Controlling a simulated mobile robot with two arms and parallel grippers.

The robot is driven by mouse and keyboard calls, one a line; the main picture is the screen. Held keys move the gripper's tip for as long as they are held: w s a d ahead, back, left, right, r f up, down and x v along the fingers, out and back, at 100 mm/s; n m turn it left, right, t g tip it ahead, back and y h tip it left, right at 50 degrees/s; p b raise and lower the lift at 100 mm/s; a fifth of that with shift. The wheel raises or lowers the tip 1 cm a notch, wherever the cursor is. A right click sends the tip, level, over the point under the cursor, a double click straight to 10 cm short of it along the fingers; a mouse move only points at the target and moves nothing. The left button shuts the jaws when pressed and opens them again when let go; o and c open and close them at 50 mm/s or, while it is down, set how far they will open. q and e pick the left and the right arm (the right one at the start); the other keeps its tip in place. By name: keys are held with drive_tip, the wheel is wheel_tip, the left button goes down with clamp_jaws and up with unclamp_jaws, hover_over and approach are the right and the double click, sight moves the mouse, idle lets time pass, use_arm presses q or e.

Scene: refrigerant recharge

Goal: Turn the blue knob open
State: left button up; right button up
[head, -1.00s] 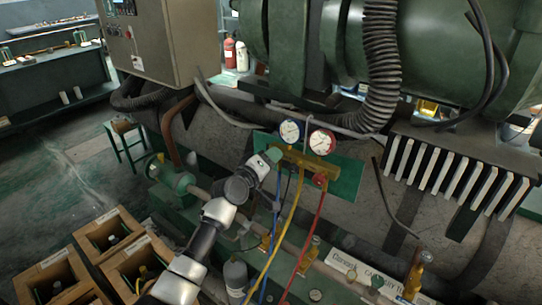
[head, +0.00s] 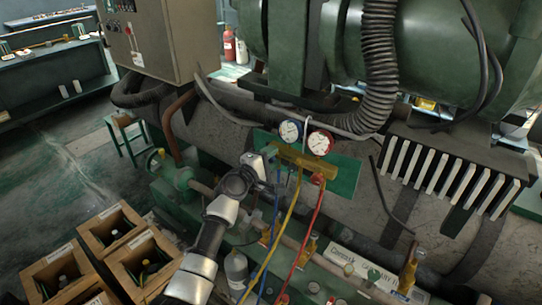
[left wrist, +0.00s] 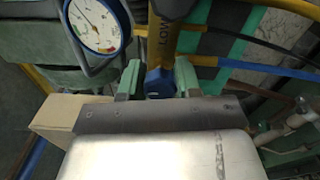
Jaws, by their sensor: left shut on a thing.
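The brass gauge manifold (head: 305,160) hangs on a green plate in the head view, with a blue-rimmed gauge (head: 291,131) and a red-rimmed gauge (head: 320,143). The blue knob (left wrist: 159,83) is at the manifold's end marked "LOW" in the left wrist view. My left gripper (left wrist: 158,80) has its two green fingers on either side of the knob and is shut on it. In the head view my left gripper (head: 268,156) is at the manifold's left end and hides the knob. The red knob (head: 318,178) is at the right end. My right gripper is not in view.
Blue, yellow and red hoses (head: 288,222) hang below the manifold, close to my left arm. Wooden crates (head: 113,228) with bottles stand at the lower left. A white labelled box (head: 362,272) lies at the lower right.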

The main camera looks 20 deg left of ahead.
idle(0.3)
use_arm(q)
drive_tip(key=o, duration=0.9)
drive_tip(key=v, duration=1.1)
